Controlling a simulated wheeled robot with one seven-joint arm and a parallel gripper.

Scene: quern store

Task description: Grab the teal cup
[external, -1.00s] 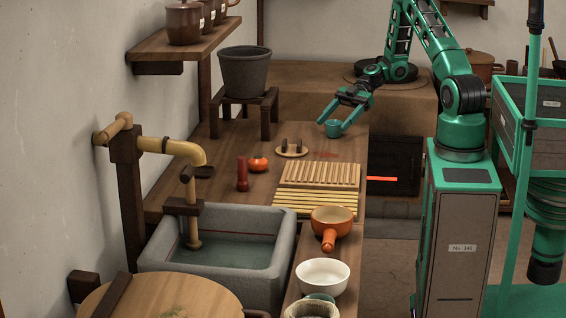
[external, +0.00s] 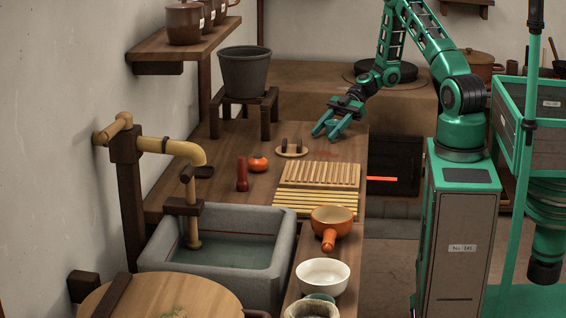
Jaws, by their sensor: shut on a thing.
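My gripper (external: 327,131) is low over the wooden counter (external: 222,152), near its far right end, with its fingers pointing down. It is shut on the teal cup. The cup is hard to make out, as the fingers of much the same green cover it. I cannot tell whether the cup still touches the counter.
A round wooden lid (external: 291,151) lies just left of my gripper, with slatted boards (external: 320,174) in front. A grey pot (external: 245,70) stands on a stool behind.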

